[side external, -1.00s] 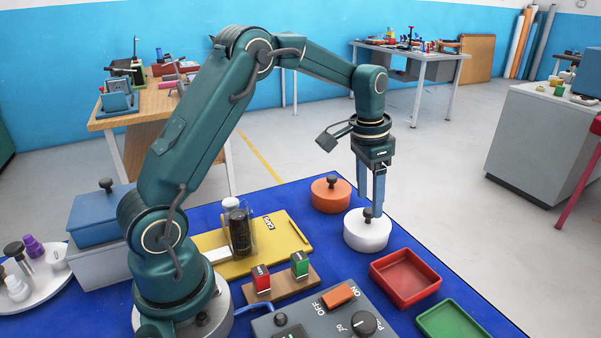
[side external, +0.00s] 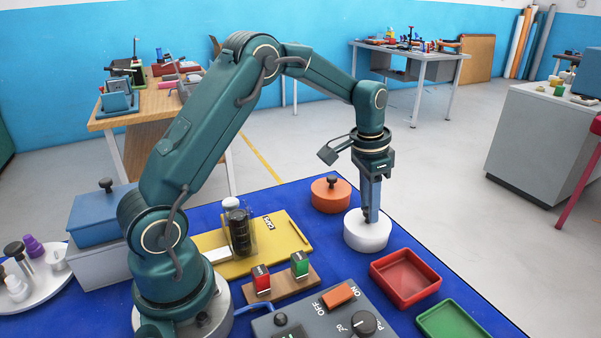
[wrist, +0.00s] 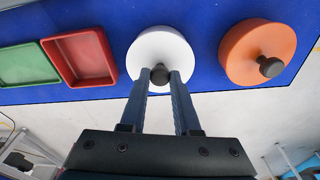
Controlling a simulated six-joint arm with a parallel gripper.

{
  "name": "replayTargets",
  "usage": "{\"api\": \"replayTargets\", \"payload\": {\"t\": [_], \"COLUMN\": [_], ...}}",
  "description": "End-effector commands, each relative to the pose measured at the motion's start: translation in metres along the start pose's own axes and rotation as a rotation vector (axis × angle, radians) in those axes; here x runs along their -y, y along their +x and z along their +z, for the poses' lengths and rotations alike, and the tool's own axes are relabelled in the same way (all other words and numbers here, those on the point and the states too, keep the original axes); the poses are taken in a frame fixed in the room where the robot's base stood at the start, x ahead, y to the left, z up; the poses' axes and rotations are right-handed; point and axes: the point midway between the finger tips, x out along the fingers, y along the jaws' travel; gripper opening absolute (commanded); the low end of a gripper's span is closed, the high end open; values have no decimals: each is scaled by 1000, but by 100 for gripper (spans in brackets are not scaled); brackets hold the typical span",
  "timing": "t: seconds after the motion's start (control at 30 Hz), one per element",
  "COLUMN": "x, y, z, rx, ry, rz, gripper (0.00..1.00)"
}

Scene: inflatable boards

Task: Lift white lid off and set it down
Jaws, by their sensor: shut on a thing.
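The white lid (side external: 367,222) sits on top of a round white container (side external: 367,239) on the blue table. The line between lid and container is hard to make out. My gripper (side external: 369,219) points straight down over the lid's middle, with its fingers shut on the lid's dark knob. In the wrist view, the gripper (wrist: 160,77) has one finger on each side of the knob (wrist: 160,74), and the white lid (wrist: 163,48) lies beneath it. The fingers hide most of the knob in the side view.
An orange lidded pot (side external: 330,196) stands close behind the white one. A red tray (side external: 405,281) and a green tray (side external: 454,320) lie in front, to the right. A yellow board (side external: 283,250) and a grey control panel (side external: 330,315) are to the left and front.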

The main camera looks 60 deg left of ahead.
Motion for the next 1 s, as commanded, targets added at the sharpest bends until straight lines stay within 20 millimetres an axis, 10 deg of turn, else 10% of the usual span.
{"api": "replayTargets", "payload": {"t": [0.4,1.0], "x": [1,75], "y": [-44,-114], "z": [-7,66], "rx": [-7,-1], "ry": [0,-5], "rz": [-4,-3], "gripper": [0,0]}}
